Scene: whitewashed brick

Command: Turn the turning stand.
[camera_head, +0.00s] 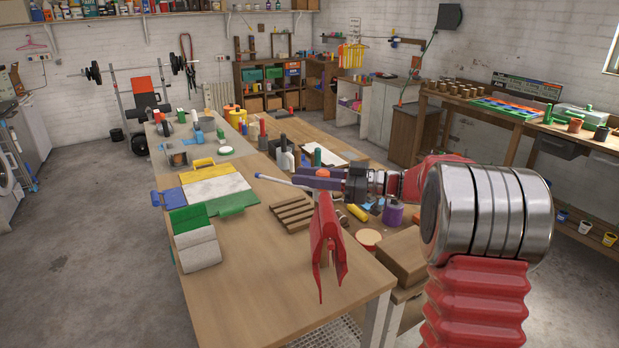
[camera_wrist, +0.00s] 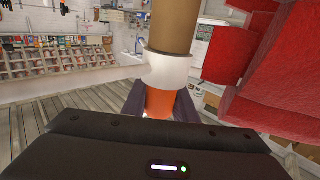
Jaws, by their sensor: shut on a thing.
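My gripper (camera_head: 318,178) is above the near right part of the long wooden workbench. In the wrist view its dark fingers (camera_wrist: 160,106) are shut on a rod-like tool with an orange part, a white collar (camera_wrist: 167,70) and a tan end (camera_wrist: 174,25). In the head view a thin pale rod (camera_head: 283,182) reaches left from the fingers. A low round thing with a pale top (camera_head: 368,238) stands on the bench to the right; I cannot tell whether it is the turning stand. My arm hides part of the bench.
A slatted wooden rack (camera_head: 291,213), a purple jar (camera_head: 393,214) and a brown box (camera_head: 402,256) are close by. The bench's near left top (camera_head: 235,285) is clear.

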